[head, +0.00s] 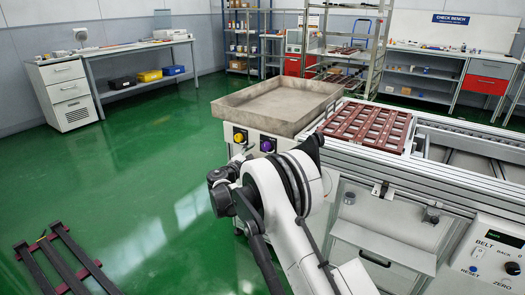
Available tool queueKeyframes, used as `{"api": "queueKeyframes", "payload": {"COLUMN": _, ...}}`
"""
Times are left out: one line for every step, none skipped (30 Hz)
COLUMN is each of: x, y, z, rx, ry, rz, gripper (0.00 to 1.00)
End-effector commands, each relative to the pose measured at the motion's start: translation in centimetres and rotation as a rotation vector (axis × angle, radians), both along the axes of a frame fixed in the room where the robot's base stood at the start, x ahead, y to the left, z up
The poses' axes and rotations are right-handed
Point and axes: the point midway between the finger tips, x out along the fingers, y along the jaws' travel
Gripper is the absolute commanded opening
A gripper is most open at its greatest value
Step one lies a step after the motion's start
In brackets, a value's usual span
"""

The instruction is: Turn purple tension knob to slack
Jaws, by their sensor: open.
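The purple tension knob (267,146) sits on a dark plate on the white front panel below the big grey tray, right of a yellow knob (239,138). The knob's pointer setting is too small to read. My white arm stands in front of the panel, its upper joint just below and to the right of the purple knob. The dark end that seems to be my gripper (222,188) is left of and below the knob, apart from it in the picture. It looks empty, and its fingers are hard to make out.
A grey tray (235,103) overhangs the knob panel. A maroon slatted rack (367,124) lies on the conveyor at the right. A belt control box (490,250) is at the lower right. A dark frame (63,262) lies on the green floor.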

Motion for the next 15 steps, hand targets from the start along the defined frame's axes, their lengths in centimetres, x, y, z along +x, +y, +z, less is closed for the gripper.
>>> {"api": "queueKeyframes", "payload": {"x": -1.0, "y": 0.7, "z": 0.0, "rx": 0.000, "ry": 0.000, "rz": 0.004, "gripper": 0.50}}
{"api": "queueKeyframes", "payload": {"x": -1.5, "y": 0.9, "z": 0.1, "rx": 0.000, "ry": 0.000, "rz": 0.004, "gripper": 0.50}}
{"api": "queueKeyframes", "payload": {"x": -2.2, "y": 1.2, "z": 0.0, "rx": 0.000, "ry": 0.000, "rz": 0.002, "gripper": 0.50}}
{"api": "queueKeyframes", "payload": {"x": -2.7, "y": 1.5, "z": 0.0, "rx": 0.000, "ry": 0.000, "rz": 0.002, "gripper": 0.50}}
{"api": "queueKeyframes", "payload": {"x": -3.1, "y": 1.8, "z": 0.0, "rx": 0.000, "ry": 0.001, "rz": 0.003, "gripper": 0.50}}
{"api": "queueKeyframes", "payload": {"x": -3.7, "y": 2.1, "z": 0.0, "rx": 0.000, "ry": 0.001, "rz": 0.003, "gripper": 0.50}}
{"api": "queueKeyframes", "payload": {"x": -4.0, "y": 2.2, "z": 0.0, "rx": 0.000, "ry": 0.000, "rz": 0.002, "gripper": 0.50}}
{"api": "queueKeyframes", "payload": {"x": -4.4, "y": 2.4, "z": 0.0, "rx": 0.000, "ry": 0.000, "rz": 0.001, "gripper": 0.50}}
{"api": "queueKeyframes", "payload": {"x": -4.8, "y": 2.6, "z": 0.0, "rx": 0.000, "ry": 0.000, "rz": 0.001, "gripper": 0.50}}
{"api": "queueKeyframes", "payload": {"x": -5.0, "y": 2.7, "z": 0.0, "rx": 0.000, "ry": 0.000, "rz": 0.001, "gripper": 0.50}}
{"api": "queueKeyframes", "payload": {"x": -5.3, "y": 2.8, "z": 0.0, "rx": 0.000, "ry": 0.000, "rz": 0.001, "gripper": 0.50}}
{"api": "queueKeyframes", "payload": {"x": -5.5, "y": 3.0, "z": 0.0, "rx": 0.000, "ry": 0.000, "rz": 0.001, "gripper": 0.50}}
{"api": "queueKeyframes", "payload": {"x": -5.6, "y": 3.1, "z": 0.0, "rx": 0.000, "ry": 0.000, "rz": 0.001, "gripper": 0.50}}
{"api": "queueKeyframes", "payload": {"x": -5.7, "y": 3.1, "z": 0.0, "rx": 0.000, "ry": 0.000, "rz": 0.001, "gripper": 0.50}}
{"api": "queueKeyframes", "payload": {"x": -5.8, "y": 3.2, "z": 0.0, "rx": 0.000, "ry": 0.000, "rz": 0.001, "gripper": 0.50}}
